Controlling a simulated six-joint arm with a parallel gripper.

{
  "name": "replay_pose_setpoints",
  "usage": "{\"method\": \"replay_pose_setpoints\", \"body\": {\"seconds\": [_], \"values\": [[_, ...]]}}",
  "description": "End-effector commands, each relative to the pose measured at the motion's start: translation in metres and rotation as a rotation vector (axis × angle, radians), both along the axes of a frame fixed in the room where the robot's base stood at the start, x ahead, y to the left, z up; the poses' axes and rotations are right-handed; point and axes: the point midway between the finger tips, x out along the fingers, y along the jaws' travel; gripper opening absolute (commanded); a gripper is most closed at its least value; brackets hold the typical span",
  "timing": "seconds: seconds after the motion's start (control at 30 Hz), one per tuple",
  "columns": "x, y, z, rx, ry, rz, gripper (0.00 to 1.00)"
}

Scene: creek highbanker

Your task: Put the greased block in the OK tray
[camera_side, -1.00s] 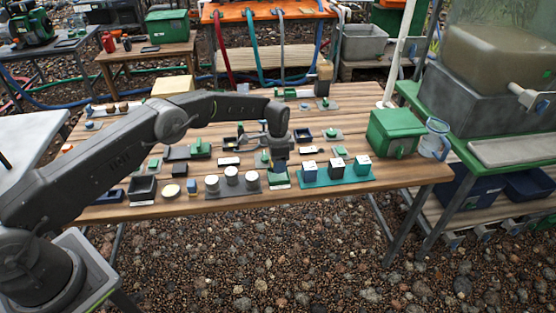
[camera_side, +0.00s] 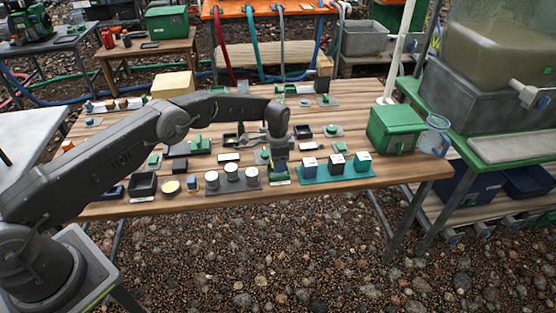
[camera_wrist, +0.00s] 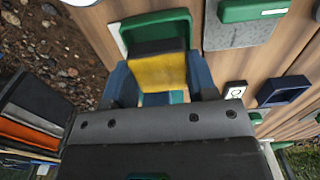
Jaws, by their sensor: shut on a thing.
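My gripper (camera_side: 281,163) is at the front middle of the table, pointing down. In the wrist view its blue fingers (camera_wrist: 161,86) are shut on a block with a yellow face (camera_wrist: 158,72). In the side view the fingers hide most of this block. A small green tray (camera_side: 279,181) with a pale label strip sits directly under the gripper. The label is unreadable.
A teal rack (camera_side: 335,173) with white-topped cubes stands close to the right. A grey holder (camera_side: 233,185) with white-topped pots stands close to the left. Small plates and trays crowd behind. A green box (camera_side: 396,128) and clear jug (camera_side: 433,135) stand at the right end.

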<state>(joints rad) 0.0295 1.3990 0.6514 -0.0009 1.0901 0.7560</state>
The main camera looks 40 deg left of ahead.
Motion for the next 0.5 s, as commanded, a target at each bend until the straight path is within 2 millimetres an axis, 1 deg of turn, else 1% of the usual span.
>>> {"method": "replay_pose_setpoints", "body": {"seconds": [0.33, 0.5], "values": [[0.0001, 0.0, -0.0004, 0.0, 0.0, 0.0, 0.29], [0.0, 0.0, -0.0046, 0.0, 0.0, 0.0, 0.29]]}}
